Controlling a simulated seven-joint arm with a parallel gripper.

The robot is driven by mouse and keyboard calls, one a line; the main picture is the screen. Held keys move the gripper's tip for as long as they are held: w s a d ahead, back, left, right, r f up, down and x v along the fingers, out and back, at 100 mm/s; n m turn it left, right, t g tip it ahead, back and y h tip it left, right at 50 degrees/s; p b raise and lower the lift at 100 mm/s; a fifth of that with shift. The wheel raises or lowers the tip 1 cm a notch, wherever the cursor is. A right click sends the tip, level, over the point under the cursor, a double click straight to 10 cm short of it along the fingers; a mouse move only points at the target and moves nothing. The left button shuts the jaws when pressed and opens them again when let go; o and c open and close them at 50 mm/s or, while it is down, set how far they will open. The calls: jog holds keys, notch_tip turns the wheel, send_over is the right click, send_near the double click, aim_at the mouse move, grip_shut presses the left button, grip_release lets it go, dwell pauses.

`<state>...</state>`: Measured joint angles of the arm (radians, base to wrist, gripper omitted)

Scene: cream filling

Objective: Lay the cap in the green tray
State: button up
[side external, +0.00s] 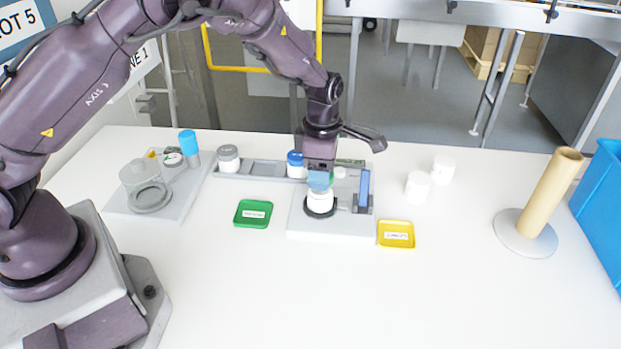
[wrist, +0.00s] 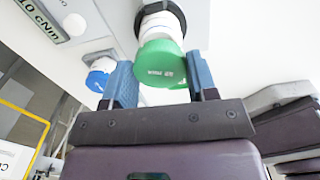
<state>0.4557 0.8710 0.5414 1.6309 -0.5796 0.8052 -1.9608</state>
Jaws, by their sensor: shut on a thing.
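A green cap (wrist: 161,64) with a white label sits between the blue fingers of my gripper (wrist: 162,80) in the wrist view. My gripper (side external: 320,181) is shut on it, directly above a white jar (side external: 320,202) standing in a black ring on a grey base. The jar (wrist: 160,25) shows right by the cap in the wrist view; I cannot tell whether the two touch. In the side view the fingers hide the cap. The green tray (side external: 253,213) lies flat on the table, left of the grey base, and looks empty apart from its label.
A yellow tray (side external: 396,234) lies right of the base. Behind are a grey rack (side external: 262,168) with jars and a blue upright block (side external: 364,188). Two white jars (side external: 418,186) stand right, near a tan post (side external: 553,190). The front of the table is clear.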

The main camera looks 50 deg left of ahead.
jog(key=m, duration=0.2)
jog(key=shift+s+a+m, duration=0.1)
jog(key=shift+s+m, duration=0.05)
jog(key=shift+m, duration=0.15)
jog(key=shift+s+a+f+m, duration=0.1)
jog(key=shift+s+m, duration=0.05)
jog(key=shift+m, duration=0.35)
jog(key=shift+s+a+f+m, duration=0.1)
jog(key=shift+m, duration=0.4)
jog(key=m, duration=0.2)
jog(key=s+m, duration=0.1)
jog(key=m, duration=0.1)
jog(key=shift+s+a+r, duration=0.1)
jog(key=shift+a+r, duration=0.1)
jog(key=shift+a, duration=0.1)
jog(key=s+a+r+m, duration=0.2)
jog(key=s+r+m, duration=0.6)
jog(key=m, duration=1)
jog(key=n, duration=1.3)
send_over(253, 215)
notch_tip(253, 215, down, 10)
jog(key=shift+f, duration=3.7)
jog(key=shift+f, duration=0.1)
